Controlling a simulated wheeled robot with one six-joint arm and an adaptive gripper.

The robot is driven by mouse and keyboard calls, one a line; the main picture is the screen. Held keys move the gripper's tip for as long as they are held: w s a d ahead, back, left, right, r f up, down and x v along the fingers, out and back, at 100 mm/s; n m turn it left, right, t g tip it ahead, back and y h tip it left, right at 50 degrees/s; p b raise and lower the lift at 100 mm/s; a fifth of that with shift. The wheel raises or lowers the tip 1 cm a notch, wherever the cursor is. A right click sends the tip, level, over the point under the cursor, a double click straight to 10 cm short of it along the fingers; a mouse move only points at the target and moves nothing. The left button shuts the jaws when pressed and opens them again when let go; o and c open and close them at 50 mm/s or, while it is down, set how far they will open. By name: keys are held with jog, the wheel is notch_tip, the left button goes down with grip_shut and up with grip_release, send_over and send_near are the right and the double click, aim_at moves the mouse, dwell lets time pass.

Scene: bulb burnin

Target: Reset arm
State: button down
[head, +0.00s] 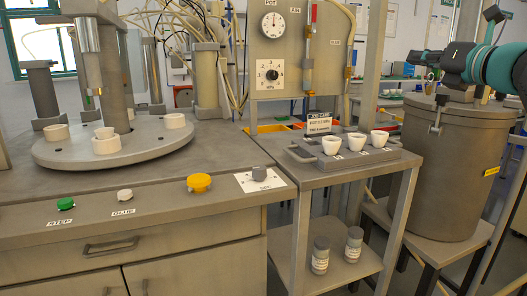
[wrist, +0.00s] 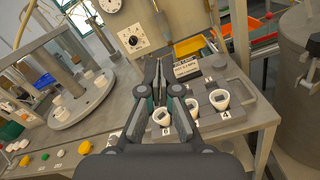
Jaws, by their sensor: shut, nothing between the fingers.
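My gripper (wrist: 158,75) shows in the wrist view with its two dark fingers together and nothing between them. It is in the air, and in that view its fingers overlap the tray area and the panel behind. In the head view my teal and dark arm reaches in from the right edge, above the large grey drum. The dark end of my gripper (head: 415,57) points left there, clear of the bench and of the cups.
A grey tray (head: 306,155) with white cups (head: 331,145) stands on a side table. A round plate (head: 75,154) with white rings is at left. Green (head: 65,205), white (head: 124,195) and yellow (head: 199,183) buttons line the bench front. The drum (head: 430,170) stands at right.

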jog(key=s+a+f+n+g+h, duration=0.1)
jog(key=s+f+n+g+h, duration=0.15)
jog(key=f+n, duration=0.75)
jog(key=s+a+f+n+g+h, duration=0.15)
jog(key=f+n+g, duration=0.4)
jog(key=f, duration=0.75)
jog(key=s+a+f+n+g, duration=0.1)
jog(key=s+a+f+n, duration=0.3)
jog(key=s+f+n, duration=0.2)
jog(key=s+a+f+n+g+h, duration=0.1)
jog(key=s+a+f+n, duration=0.4)
jog(key=s+n, duration=0.3)
jog(key=s+a+f+n+g+h, duration=0.1)
jog(key=s+a+f+n, duration=0.4)
jog(key=s+f+n, duration=0.2)
jog(key=s+f, duration=0.1)
jog(key=s, duration=0.1)
jog(key=shift+s+g, duration=0.3)
jog(key=shift+g, duration=0.1)
jog(key=shift+a, duration=0.1)
